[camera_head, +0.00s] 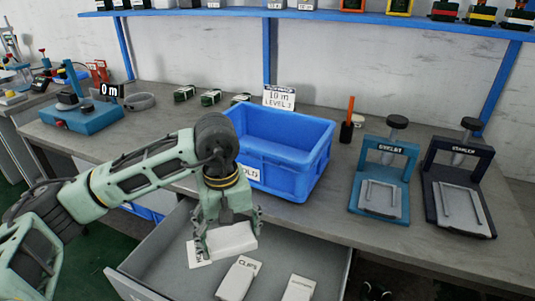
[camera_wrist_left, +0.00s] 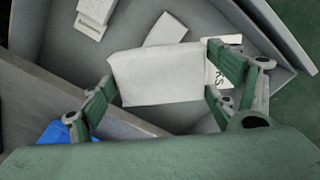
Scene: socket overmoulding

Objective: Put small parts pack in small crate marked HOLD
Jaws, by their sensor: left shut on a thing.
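My left gripper (camera_head: 226,232) is shut on a white pack (camera_head: 233,239), low over the open drawer. In the left wrist view the pack (camera_wrist_left: 157,75) sits between the two green fingers (camera_wrist_left: 160,85); I cannot read any print on it. A blue crate (camera_head: 315,163) stands on the bench just behind and right of the gripper. Its front label (camera_head: 249,173) is partly hidden by my arm, with "OLD" showing. The part of the crate floor that I see looks empty. My right gripper is not in view.
The open drawer (camera_head: 150,262) holds a pack marked CLIPS (camera_head: 238,279), another pack (camera_head: 299,289) and a lettered white card (camera_head: 198,254). A sign (camera_head: 279,97) stands behind the crate. An orange-handled tool (camera_head: 347,122) and two presses (camera_head: 384,177) (camera_head: 457,183) stand to the right.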

